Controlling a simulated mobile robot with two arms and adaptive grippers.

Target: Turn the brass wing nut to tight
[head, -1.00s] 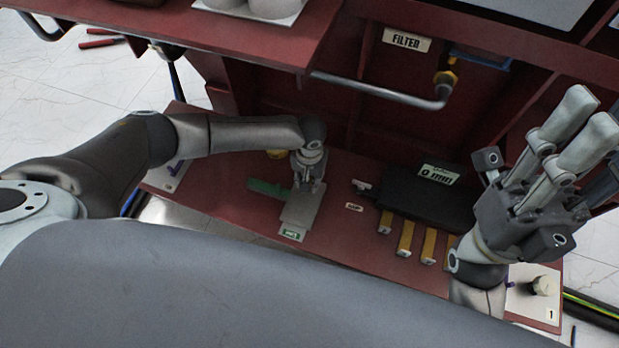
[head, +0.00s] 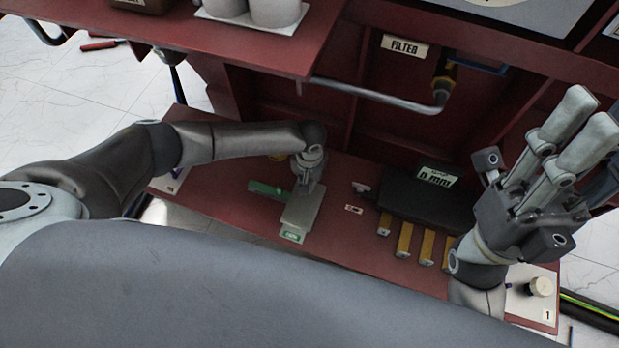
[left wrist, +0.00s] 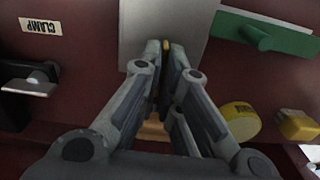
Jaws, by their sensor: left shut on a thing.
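My left gripper (head: 308,188) is over the far end of a pale grey plate (head: 299,215) on the red bench. In the left wrist view its fingertips (left wrist: 166,47) are close together on a thin brass piece, the wing nut (left wrist: 165,60), which shows as a narrow strip between them. The plate (left wrist: 190,20) lies just beyond the fingertips. The fingers hide most of the nut, so its angle cannot be told. My right gripper (head: 540,165) is at the right with its fingers spread and empty.
A green handle (head: 267,189) lies left of the plate. A yellow round part (left wrist: 240,120) and a CLAMP label (left wrist: 41,26) flank the gripper. A black box (head: 425,203) with several yellow bars stands to the right. A shelf (head: 250,40) overhangs the back left.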

